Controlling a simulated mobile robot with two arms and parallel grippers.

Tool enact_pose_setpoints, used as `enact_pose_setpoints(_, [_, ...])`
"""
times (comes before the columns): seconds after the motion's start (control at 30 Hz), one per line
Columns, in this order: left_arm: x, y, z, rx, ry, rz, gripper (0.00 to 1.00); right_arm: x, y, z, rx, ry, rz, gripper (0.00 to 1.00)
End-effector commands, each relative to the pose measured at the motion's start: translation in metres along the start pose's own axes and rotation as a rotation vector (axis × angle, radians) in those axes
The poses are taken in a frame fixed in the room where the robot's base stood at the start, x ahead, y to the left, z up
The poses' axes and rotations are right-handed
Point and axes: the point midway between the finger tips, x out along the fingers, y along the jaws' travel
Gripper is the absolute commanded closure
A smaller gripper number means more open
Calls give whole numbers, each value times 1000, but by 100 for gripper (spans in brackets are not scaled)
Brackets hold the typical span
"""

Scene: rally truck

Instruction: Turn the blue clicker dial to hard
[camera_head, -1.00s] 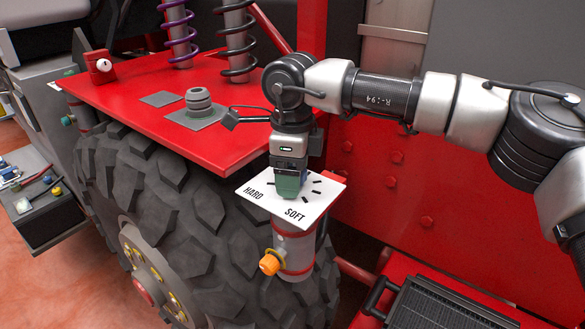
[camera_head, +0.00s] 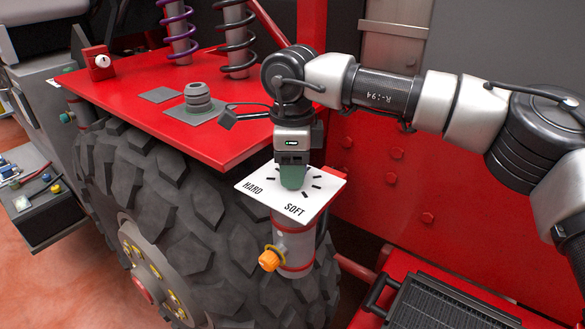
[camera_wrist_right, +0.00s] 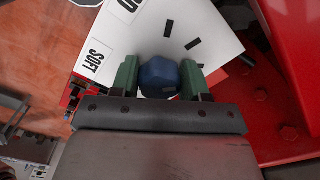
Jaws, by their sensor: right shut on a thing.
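The blue clicker dial (camera_wrist_right: 158,77) shows in the right wrist view as a faceted knob on a white plate (camera_head: 309,205). The plate reads HARD at its left and SOFT at its front, with black tick marks. My right gripper (camera_head: 292,178) points down onto the plate in the head view and hides the dial there. In the right wrist view its two green fingers (camera_wrist_right: 160,78) are on either side of the dial, shut on it. Which tick the dial points at cannot be told. My left gripper is not in view.
Below the plate is a damper cylinder with an orange knob (camera_head: 268,261). A big tyre (camera_head: 170,210) stands to the left. A red deck (camera_head: 150,105) with a grey stepped knob (camera_head: 198,97) lies behind. A red case (camera_head: 440,300) is at the lower right.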

Motion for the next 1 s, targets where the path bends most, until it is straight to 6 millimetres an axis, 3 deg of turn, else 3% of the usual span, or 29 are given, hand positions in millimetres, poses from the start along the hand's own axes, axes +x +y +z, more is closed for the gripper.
enact_pose_setpoints(0.4, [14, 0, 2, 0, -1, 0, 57, 0, 1, 0, -383, -3, -3, 78])
enact_pose_setpoints(1.0, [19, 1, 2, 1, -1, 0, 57, -2, 2, -2, -938, -2, -5, 78])
